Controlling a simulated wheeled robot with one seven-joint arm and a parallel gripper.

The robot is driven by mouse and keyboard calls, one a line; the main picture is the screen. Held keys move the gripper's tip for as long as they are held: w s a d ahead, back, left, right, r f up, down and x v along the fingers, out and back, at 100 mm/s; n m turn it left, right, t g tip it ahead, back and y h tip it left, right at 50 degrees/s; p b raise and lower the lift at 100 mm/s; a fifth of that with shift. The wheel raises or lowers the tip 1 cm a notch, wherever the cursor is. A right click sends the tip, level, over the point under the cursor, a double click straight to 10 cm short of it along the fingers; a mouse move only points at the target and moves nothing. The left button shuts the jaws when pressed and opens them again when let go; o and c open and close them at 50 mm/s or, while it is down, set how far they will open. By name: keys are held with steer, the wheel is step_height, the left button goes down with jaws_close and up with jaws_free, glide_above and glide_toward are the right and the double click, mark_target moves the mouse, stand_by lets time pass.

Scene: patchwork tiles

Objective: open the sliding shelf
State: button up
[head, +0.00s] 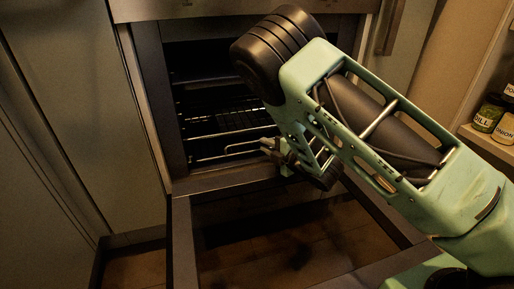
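The sliding shelf is a dark wire rack (225,122) inside the oven in the middle of the head view. Its thin bright front bars run across the opening, and its right part is hidden behind my arm. My gripper (272,150) is at the right of the oven opening, close to the front bars of the rack. I cannot tell whether it touches them. The fingers are small and dark, partly covered by my green wrist, so their opening does not show clearly.
The oven door (183,240) is folded down in front, with the floor visible through its window. A grey cabinet panel (85,110) stands at the left. An open shelf with spice jars (489,113) is at the right. The oven's upper space is dark.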

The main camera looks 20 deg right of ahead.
mark_target(257, 141)
steer(key=b+x, duration=0.1)
steer(key=x, duration=0.3)
steer(key=shift+a+f, duration=0.1)
steer(key=shift+f, duration=0.05)
steer(key=shift+w+a+b, duration=0.2)
steer(key=shift+w+b, duration=0.2)
steer(key=shift+w, duration=0.2)
jaws_close()
steer(key=shift+s, duration=0.15)
